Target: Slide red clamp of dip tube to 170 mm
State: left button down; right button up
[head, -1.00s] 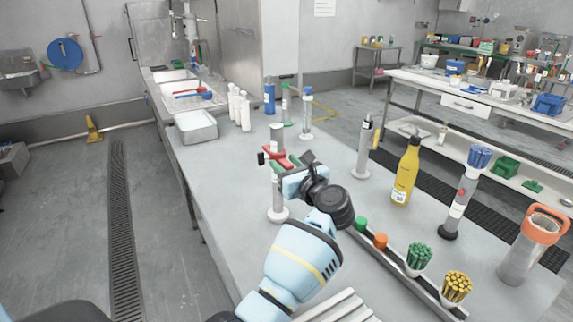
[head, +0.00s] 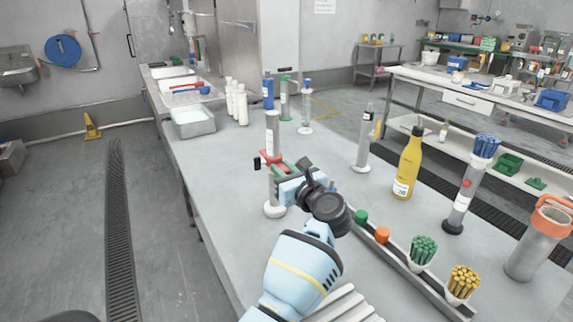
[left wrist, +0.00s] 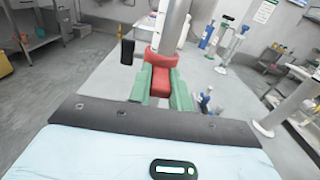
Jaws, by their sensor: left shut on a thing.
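The dip tube (head: 273,128) is a pale grey upright cylinder with a white round base (head: 275,209), standing on the bench. Its red clamp (head: 269,158) sits around the tube below the upper part, with a small black knob (head: 257,164) on its left side. My left gripper (head: 284,170) reaches in from the front right. In the left wrist view its green fingertips (left wrist: 161,90) are shut on the red clamp (left wrist: 161,72), one on each side. The tube (left wrist: 173,25) rises behind the clamp there. Any scale marks are too small to read. My right gripper is not in view.
A grey cylinder (head: 363,140), a yellow bottle (head: 407,165) and a tube with blue sticks (head: 462,195) stand to the right. Green and yellow stick bundles (head: 423,250) stand in a rack at front right. White bottles (head: 242,106) stand behind. The bench left of the tube is clear.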

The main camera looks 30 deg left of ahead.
pick_arm(q)
jog(key=shift+f+b, duration=0.4)
jog(key=shift+f, duration=0.4)
jog(key=c, duration=1.3)
grip_release()
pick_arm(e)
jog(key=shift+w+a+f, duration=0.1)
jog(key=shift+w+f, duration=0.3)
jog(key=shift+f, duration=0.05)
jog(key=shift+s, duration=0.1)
pick_arm(q)
jog(key=shift+d+f, duration=0.1)
